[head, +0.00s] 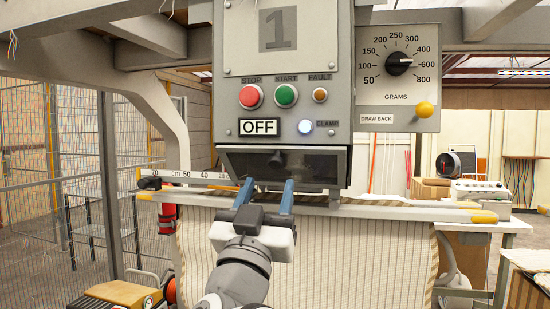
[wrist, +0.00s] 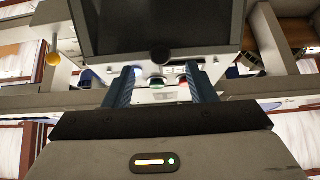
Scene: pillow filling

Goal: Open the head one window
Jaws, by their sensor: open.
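The head one unit (head: 279,90) is a grey control box marked 1, with an OFF sign. Its window (head: 310,170) is a dark, glossy panel at the bottom of the box, with a small dark knob (head: 277,160) near its top middle. The window looks shut. My gripper (head: 268,184) is open and empty, its two blue fingers pointing up at the window's lower left part. In the wrist view the fingers (wrist: 160,78) stand apart on either side below the dark window (wrist: 150,28). Whether they touch it I cannot tell.
A horizontal rail with a cm scale (head: 190,175) runs beside and below the window. Striped pillow fabric (head: 340,240) hangs beneath. A grams dial box (head: 398,85) with a yellow draw back knob (head: 424,109) is at right. A wire fence stands at left.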

